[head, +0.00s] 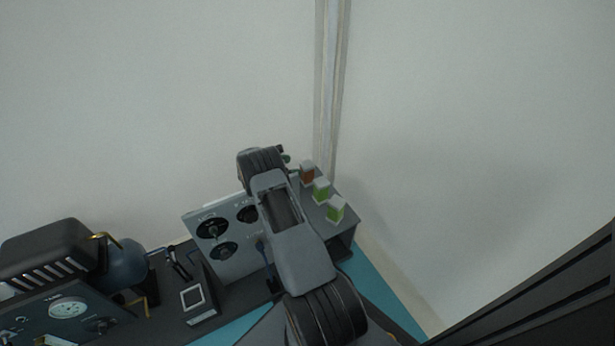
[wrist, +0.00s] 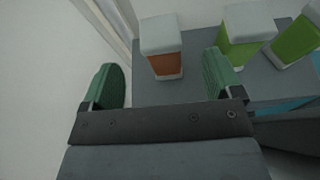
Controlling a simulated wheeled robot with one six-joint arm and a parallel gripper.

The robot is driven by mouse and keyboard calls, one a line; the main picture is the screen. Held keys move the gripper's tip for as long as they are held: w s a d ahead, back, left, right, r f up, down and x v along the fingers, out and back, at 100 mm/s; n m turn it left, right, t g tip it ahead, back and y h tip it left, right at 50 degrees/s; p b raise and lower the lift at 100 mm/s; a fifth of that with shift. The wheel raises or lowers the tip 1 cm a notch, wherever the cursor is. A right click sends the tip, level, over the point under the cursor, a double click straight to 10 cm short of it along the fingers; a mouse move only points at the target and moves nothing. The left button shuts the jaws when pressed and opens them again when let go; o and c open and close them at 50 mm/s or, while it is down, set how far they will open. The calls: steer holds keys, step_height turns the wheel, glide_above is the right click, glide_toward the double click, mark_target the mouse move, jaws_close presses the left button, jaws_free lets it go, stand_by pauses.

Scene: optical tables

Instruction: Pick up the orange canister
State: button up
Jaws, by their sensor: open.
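The orange canister (wrist: 165,63) has a whitish lid and base and stands upright on a grey box top. In the head view the orange canister (head: 307,174) stands at the back of the box, right of my arm. There my gripper (head: 287,160) is mostly hidden behind my arm.
Two green canisters with whitish lids stand beside the orange one: a nearer one (head: 322,191) and a farther one (head: 336,209). The grey box (head: 343,243) has a dial panel (head: 224,232). A wall corner with a pipe (head: 330,90) rises close behind. Equipment (head: 120,262) fills the left.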

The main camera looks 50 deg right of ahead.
mark_target(305, 165)
steer(key=shift+b+x, duration=1.4)
steer(key=shift+x, duration=2.2)
steer(key=c, duration=1.4)
steer(key=shift+r, duration=0.1)
